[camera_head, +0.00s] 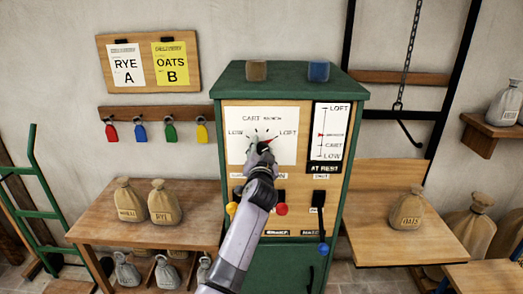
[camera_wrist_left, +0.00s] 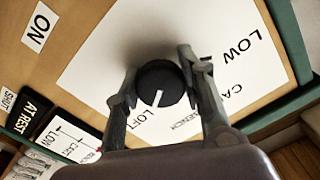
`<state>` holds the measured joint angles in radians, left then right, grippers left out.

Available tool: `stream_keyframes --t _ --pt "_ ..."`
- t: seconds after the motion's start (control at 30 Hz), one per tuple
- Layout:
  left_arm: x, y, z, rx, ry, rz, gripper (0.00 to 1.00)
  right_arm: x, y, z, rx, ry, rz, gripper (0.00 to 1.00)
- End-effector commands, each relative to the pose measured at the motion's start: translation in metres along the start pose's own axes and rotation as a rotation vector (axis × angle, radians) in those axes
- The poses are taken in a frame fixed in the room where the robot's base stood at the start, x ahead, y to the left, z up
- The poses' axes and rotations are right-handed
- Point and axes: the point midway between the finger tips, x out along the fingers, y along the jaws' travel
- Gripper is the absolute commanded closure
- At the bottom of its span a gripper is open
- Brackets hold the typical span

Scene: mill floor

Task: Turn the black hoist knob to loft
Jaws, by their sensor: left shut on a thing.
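The black hoist knob (camera_wrist_left: 160,85) sits on a white dial plate (camera_head: 240,142) marked LOW, CART, BENCH and LOFT, on the front of a green-framed cabinet. My left gripper (camera_head: 264,150) is shut on the knob, with one finger on each side in the left wrist view (camera_wrist_left: 158,80). The knob's white line points down and slightly left in that view, towards the side of LOFT and BENCH; the exact mark is hard to tell. In the head view my gripper mostly hides the knob. My right gripper is not in view.
A level gauge (camera_head: 331,132) beside the dial has a red marker near its middle, above an AT REST sign (camera_head: 324,168). Levers with yellow, red and blue (camera_head: 323,247) ends sit below. Sacks stand on the left bench (camera_head: 195,215) and the right table (camera_head: 385,245). A hook hangs at right.

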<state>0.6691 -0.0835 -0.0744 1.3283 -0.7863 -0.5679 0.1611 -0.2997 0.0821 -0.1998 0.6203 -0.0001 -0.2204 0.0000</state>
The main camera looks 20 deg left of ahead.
Motion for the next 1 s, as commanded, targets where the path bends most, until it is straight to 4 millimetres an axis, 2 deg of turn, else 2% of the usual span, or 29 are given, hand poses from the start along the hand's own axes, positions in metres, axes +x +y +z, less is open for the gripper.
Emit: stream_keyframes --t 0.37,0.4,0.7,1.0 --pt "-0.0002 0.0003 -0.0008 0.005 0.002 0.001 0.91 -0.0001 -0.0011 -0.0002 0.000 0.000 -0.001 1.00" --pt "-0.0002 0.0003 -0.0008 0.005 0.002 0.001 0.62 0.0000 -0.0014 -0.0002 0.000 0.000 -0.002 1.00" --pt "-0.0001 0.0002 -0.0005 0.004 0.001 0.000 0.42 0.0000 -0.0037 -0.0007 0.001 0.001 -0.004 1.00" --pt "-0.0009 0.0003 -0.0002 0.004 0.001 0.000 0.42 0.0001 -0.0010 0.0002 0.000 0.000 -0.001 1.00"
